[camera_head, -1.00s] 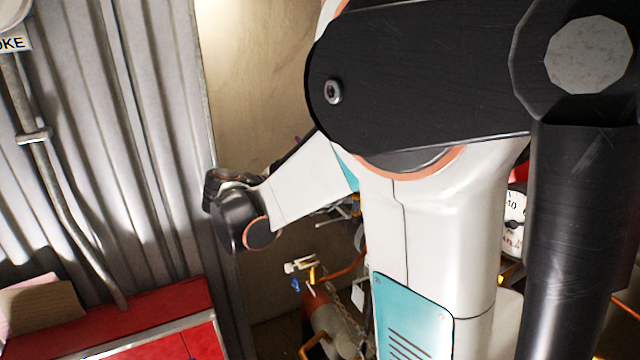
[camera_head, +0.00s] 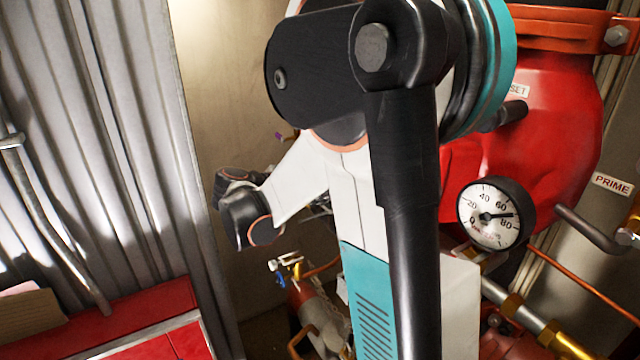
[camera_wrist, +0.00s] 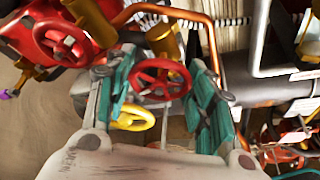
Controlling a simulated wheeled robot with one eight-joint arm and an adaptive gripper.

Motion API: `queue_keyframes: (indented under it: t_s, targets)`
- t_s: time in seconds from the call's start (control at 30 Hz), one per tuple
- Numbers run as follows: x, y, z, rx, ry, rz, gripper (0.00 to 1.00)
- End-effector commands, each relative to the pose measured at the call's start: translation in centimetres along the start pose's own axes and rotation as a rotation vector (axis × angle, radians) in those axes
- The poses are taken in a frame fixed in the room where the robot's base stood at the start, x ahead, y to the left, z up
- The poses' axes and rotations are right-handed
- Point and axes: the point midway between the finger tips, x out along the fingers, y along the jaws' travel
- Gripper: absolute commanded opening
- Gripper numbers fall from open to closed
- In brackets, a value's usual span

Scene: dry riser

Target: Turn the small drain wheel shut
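In the wrist view my gripper (camera_wrist: 162,72) is open, its two teal-padded fingers spread apart. A red handwheel (camera_wrist: 160,80) with spokes shows between the fingers. A smaller-looking yellow handwheel (camera_wrist: 135,118) lies partly behind the left finger and the gripper body. Another red handwheel (camera_wrist: 62,42) is at the upper left, outside the fingers. No readable label shows which one is the drain wheel. I cannot tell whether either finger touches a wheel. In the head view my arm hides the gripper and these wheels.
A large red valve body (camera_head: 545,120) with a round gauge (camera_head: 488,213) stands at right in the head view. A "PRIME" label (camera_head: 612,185) is beside it. Copper and grey pipes (camera_wrist: 270,95) crowd the wrist view's right. A red cabinet (camera_head: 150,310) is at lower left.

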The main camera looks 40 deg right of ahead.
Motion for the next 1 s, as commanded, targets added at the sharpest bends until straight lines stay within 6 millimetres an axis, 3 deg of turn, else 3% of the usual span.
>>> queue_keyframes:
  t_s: [0.47,1.0]
  targets:
    - [0.09,-0.2,-0.21,0.122,0.0,0.051,0.26]
    - [0.14,-0.28,-0.38,0.573,0.0,0.239,0.26]
